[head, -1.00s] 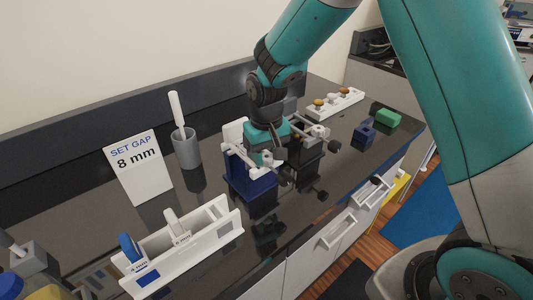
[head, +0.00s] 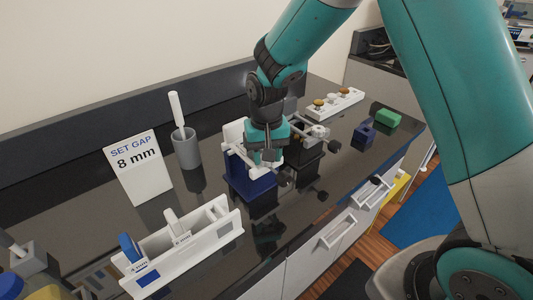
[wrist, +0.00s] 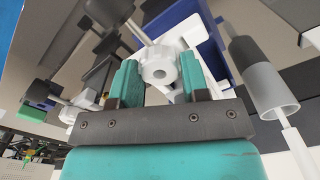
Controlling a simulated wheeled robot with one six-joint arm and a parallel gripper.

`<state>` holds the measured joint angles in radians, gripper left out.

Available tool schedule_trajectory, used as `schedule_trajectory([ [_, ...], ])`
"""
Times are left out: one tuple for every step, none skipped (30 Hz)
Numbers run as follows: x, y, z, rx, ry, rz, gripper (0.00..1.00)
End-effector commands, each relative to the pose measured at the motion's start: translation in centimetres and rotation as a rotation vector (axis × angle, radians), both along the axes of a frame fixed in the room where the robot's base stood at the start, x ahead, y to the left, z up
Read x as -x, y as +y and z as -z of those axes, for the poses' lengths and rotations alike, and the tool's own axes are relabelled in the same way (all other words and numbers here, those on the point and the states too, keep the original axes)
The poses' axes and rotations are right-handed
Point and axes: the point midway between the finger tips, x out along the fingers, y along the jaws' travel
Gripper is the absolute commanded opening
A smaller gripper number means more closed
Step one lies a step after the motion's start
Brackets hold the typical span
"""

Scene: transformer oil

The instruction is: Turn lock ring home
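The white lobed ring with a round centre hole, which I take to be the lock ring (wrist: 157,68), is on the fixture and lies between my fingers in the wrist view. My gripper (wrist: 160,80) has one teal finger on each side of it, and both seem to touch it. In the head view my gripper (head: 266,157) points down over the fixture's dark blue block (head: 250,185). The ring is mostly hidden there by the fingers.
A grey cup with a white-handled tool (head: 186,148) and a "SET GAP 8 mm" sign (head: 138,168) stand left. A white gauge rack (head: 190,252) is in front. A white strip with knobs (head: 335,103), a small blue block (head: 363,135) and a green block (head: 388,118) lie right.

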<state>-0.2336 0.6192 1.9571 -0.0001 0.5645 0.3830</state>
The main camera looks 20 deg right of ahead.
Motion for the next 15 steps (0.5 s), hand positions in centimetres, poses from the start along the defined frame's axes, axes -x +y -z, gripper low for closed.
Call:
schedule_trajectory([
  [-0.06, -0.02, -0.08, 0.0, -0.002, 0.001, 0.53],
  [-0.06, -0.02, -0.08, 0.0, -0.002, 0.001, 0.6],
  [-0.05, -0.02, -0.06, 0.0, -0.002, 0.001, 0.67],
  [-0.04, -0.02, -0.06, 0.0, -0.001, 0.0, 0.67],
  [-0.04, -0.02, -0.05, 0.0, -0.001, 0.0, 0.67],
  [-0.03, -0.01, -0.04, 0.0, -0.001, 0.0, 0.67],
  [-0.02, -0.01, -0.03, 0.0, -0.001, 0.0, 0.67],
  [-0.02, -0.01, -0.03, 0.0, -0.001, 0.0, 0.67],
  [-0.01, -0.01, -0.02, 0.0, 0.0, 0.0, 0.67],
  [-0.01, -0.01, -0.02, 0.0, 0.0, 0.0, 0.67],
  [-0.01, -0.01, -0.04, 0.0, 0.0, 0.0, 0.67],
  [-0.02, -0.01, -0.14, 0.0, 0.0, 0.0, 0.67],
  [-0.03, 0.0, -0.28, 0.0, -0.001, 0.0, 0.67],
  [-0.04, -0.01, -0.48, 0.0, -0.001, -0.001, 0.67],
  [-0.07, 0.01, -0.85, -0.001, -0.002, -0.001, 0.67],
])
